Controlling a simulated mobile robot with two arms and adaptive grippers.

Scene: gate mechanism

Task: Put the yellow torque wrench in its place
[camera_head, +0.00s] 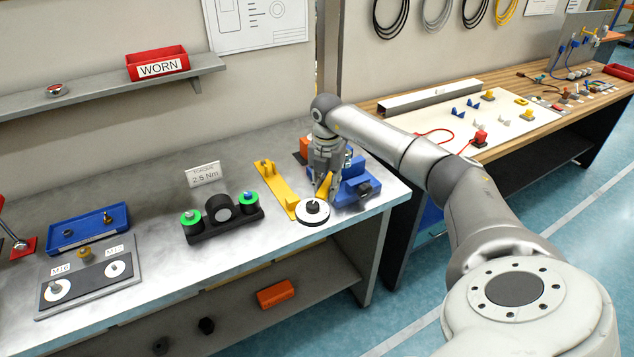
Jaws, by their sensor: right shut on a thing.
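My right gripper (326,183) points down over the right end of the grey bench. It is shut on a yellow thing, which I take to be the yellow torque wrench (323,189); the fingers hide most of it. A long yellow holder (279,190) with small uprights lies on the bench just left of the gripper, with nothing visible lying on it. A white round dial with a black knob (312,211) sits just below the gripper in the picture. A blue vise-like fixture (357,186) stands just right of the gripper. My left gripper is out of view.
A black stand with green-ringed parts (222,215) and a "2.5 Nm" sign (204,174) stand left of the yellow holder. A blue tray (88,228) and a plate with M-size labels (90,276) lie farther left. A shelf with a red WORN bin (157,63) hangs above.

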